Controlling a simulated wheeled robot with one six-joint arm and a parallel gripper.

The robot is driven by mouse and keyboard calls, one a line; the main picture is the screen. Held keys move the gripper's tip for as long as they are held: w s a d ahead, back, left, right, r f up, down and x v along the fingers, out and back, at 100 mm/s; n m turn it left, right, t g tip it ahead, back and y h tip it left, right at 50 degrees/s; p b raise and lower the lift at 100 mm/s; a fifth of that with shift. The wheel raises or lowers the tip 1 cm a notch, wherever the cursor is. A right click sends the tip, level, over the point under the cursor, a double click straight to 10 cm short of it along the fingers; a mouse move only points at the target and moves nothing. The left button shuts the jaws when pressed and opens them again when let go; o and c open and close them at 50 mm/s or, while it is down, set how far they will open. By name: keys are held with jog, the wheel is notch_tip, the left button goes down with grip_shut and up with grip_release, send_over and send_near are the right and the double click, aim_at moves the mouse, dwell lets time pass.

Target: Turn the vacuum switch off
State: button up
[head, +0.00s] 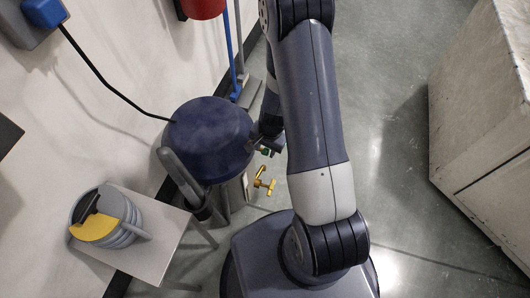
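The vacuum (210,140) is a round drum with a dark blue lid, standing on the floor by the wall. A black cord runs from it to a blue plug unit (44,12) at the upper left. I cannot make out its switch for certain; a small green part (265,152) shows at its right side. My gripper (262,140) is at the right side of the vacuum, close to the green part and partly hidden behind my arm. I cannot tell whether its fingers are open or touching anything.
A brass tap (264,182) sticks out below the green part. A small table (160,255) at the lower left holds a grey and yellow round object (105,218). Blue and grey long-handled tools (243,90) stand behind the vacuum.

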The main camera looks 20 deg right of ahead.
jog(key=shift+w+a+f, duration=0.1)
jog(key=shift+a+f, duration=0.05)
jog(key=shift+f, duration=0.95)
grip_shut()
